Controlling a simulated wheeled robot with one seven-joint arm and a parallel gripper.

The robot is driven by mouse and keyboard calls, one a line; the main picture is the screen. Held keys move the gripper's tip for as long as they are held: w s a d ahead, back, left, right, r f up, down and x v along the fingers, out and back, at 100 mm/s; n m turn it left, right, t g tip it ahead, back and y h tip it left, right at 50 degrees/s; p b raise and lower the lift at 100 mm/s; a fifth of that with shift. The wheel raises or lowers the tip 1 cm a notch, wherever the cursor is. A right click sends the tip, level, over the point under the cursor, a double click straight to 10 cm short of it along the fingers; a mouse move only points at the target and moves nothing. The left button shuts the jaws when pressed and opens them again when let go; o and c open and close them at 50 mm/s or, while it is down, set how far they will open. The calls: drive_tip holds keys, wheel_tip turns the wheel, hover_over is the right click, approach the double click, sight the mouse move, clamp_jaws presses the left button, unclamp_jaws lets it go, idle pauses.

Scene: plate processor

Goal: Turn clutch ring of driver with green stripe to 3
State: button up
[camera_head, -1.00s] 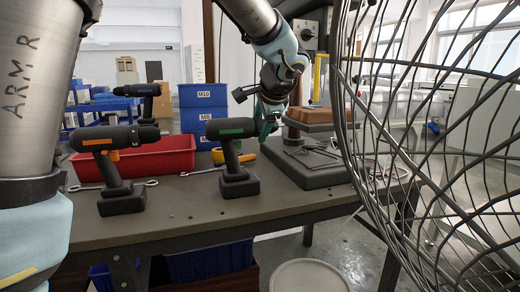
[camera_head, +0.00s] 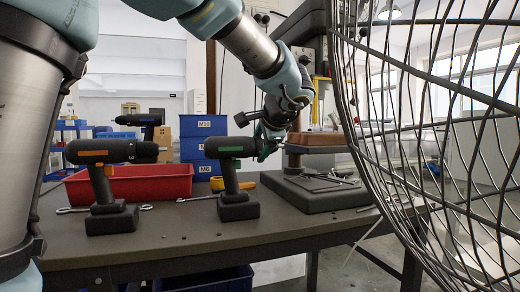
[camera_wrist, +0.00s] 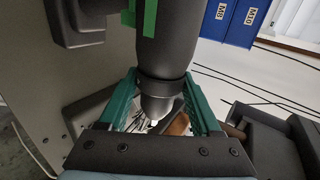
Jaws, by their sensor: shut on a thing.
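The driver with the green stripe (camera_head: 238,205) stands upright on the workbench, its nose pointing right in the head view. Its dark body with the green stripe (camera_wrist: 150,18) fills the top middle of the wrist view. My gripper (camera_head: 264,148) is at the driver's nose. In the wrist view its green fingers (camera_wrist: 162,100) lie on either side of the dark clutch ring (camera_wrist: 166,90) and are shut on it. The chuck tip shows below the ring, between the fingers. The ring's numbers cannot be read.
A driver with an orange stripe (camera_head: 110,217) stands to the left, before a red bin (camera_head: 150,184). Wrenches lie nearby. A dark machine base (camera_head: 318,197) is to the right. A large wire cage (camera_head: 345,100) fills the right foreground. Blue bins (camera_head: 203,127) stand behind.

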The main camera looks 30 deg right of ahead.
drive_tip(key=o, duration=1.4)
drive_tip(key=shift+c, duration=0.2)
drive_tip(key=p+v, duration=0.1)
drive_tip(key=v, duration=0.9)
drive_tip(key=shift+s+r, duration=0.2)
drive_tip(key=shift+s, duration=0.1)
